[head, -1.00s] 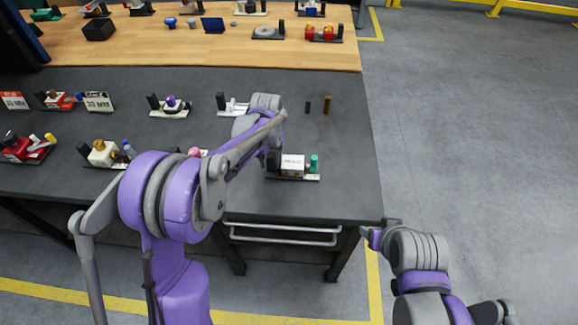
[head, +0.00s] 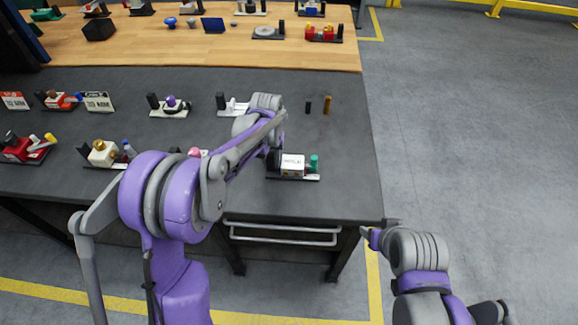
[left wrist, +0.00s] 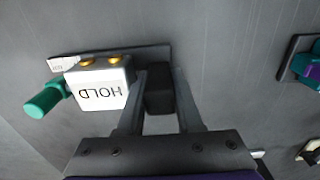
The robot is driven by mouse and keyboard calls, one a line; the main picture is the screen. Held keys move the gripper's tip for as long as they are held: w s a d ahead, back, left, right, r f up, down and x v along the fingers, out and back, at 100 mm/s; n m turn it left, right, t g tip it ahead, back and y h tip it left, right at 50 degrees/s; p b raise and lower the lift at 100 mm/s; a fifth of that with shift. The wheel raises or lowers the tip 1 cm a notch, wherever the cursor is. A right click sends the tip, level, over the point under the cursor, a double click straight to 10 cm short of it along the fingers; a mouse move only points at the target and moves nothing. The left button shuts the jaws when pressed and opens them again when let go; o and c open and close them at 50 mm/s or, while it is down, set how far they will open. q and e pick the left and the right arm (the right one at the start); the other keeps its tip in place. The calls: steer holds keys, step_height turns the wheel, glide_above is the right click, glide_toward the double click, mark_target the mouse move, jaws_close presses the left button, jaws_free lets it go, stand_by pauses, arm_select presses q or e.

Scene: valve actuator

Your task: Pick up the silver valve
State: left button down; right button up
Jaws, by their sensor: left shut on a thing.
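The valve unit (head: 292,166) has a pale silver-white block marked HOLD, a teal knob and a dark base plate. It sits near the front right of the dark table. In the left wrist view the HOLD block (left wrist: 100,88) shows upside down, with the teal knob at its left and two brass-coloured fittings. My left gripper (head: 273,158) is at the unit's left end. In the left wrist view my left gripper (left wrist: 159,90) is shut on the black post (left wrist: 158,92) beside the block. My right arm is at the lower right, off the table; its fingers are unclear.
Several other valve units stand on the dark tabletop (head: 345,140), such as one with a purple knob (head: 170,104). Two small posts (head: 327,105) stand behind the HOLD unit. The wooden bench (head: 180,50) behind holds more parts. Open floor (head: 470,130) lies to the right.

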arm_select(q)
steer(key=shift+r, duration=0.1)
stand_by(0.8)
step_height(320, 180, up, 9)
steer(key=shift+f, duration=0.15)
step_height(320, 180, down, 6)
steer(key=shift+r, duration=0.25)
steer(key=shift+f, duration=1.3)
steer(key=shift+f, duration=0.35)
steer(key=shift+s+f, duration=0.1)
steer(key=shift+f, duration=0.1)
stand_by(0.3)
